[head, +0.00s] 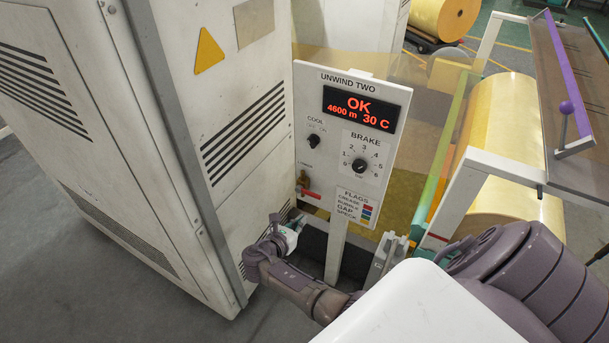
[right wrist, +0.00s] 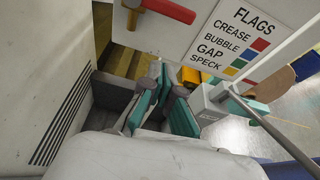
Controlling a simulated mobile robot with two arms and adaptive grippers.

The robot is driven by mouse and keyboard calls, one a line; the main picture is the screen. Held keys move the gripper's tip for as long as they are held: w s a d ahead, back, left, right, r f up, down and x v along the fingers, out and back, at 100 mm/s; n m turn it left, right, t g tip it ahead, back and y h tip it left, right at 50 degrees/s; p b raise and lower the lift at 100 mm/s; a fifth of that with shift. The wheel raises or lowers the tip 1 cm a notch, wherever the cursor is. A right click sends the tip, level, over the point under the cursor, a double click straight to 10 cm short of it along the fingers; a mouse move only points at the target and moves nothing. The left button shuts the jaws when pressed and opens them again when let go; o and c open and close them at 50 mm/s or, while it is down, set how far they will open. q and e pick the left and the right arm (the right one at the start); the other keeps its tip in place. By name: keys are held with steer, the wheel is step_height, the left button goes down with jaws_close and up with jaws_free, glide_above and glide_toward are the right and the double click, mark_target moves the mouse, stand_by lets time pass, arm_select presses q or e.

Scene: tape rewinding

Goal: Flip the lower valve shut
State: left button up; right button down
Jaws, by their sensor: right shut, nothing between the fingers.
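The valve has a brass body (head: 302,181) and a red lever (head: 313,194) at the lower left edge of the UNWIND TWO panel (head: 376,75). Its lever points right, close to level, in the head view. The red lever (right wrist: 166,10) also shows at the top of the right wrist view, beside the brass body (right wrist: 133,14). My right gripper (head: 296,224) is below the valve, apart from the lever. Its teal-padded fingers (right wrist: 163,80) are shut and empty. My left gripper is not in view.
A white cabinet (head: 205,140) with vents stands close on the left. The panel's post (head: 335,250) stands just right of my right gripper. A brake dial (head: 359,166) and a cool switch (head: 314,139) sit above. A yellow film roll (head: 505,110) in a frame is at right.

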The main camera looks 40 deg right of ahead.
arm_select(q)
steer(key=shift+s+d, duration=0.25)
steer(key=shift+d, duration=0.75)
arm_select(e)
steer(key=v, duration=0.3)
steer(key=shift+a, duration=0.1)
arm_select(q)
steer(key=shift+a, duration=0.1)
arm_select(e)
steer(key=s+a+f+m+g+y, duration=0.1)
steer(key=s+a+f+m+y, duration=0.25)
steer(key=s+f, duration=0.7)
steer(key=s+a+f+m+g+y, duration=0.25)
steer(key=s+f+y, duration=0.4)
steer(key=f, duration=0.65)
steer(key=s+a+f+m+y, duration=0.1)
steer(key=s+f+m, duration=0.2)
steer(key=s, duration=0.5)
steer(key=s+a+f+m+y, duration=0.1)
steer(key=s+f+m, duration=0.2)
steer(key=s+m, duration=0.3)
steer(key=s+a+f+m+y, duration=0.1)
steer(key=s+f+m, duration=0.2)
steer(key=s, duration=0.8)
steer(key=shift+s+a+f+m, duration=0.2)
steer(key=shift+s+a+m, duration=0.2)
steer(key=shift+m, duration=0.8)
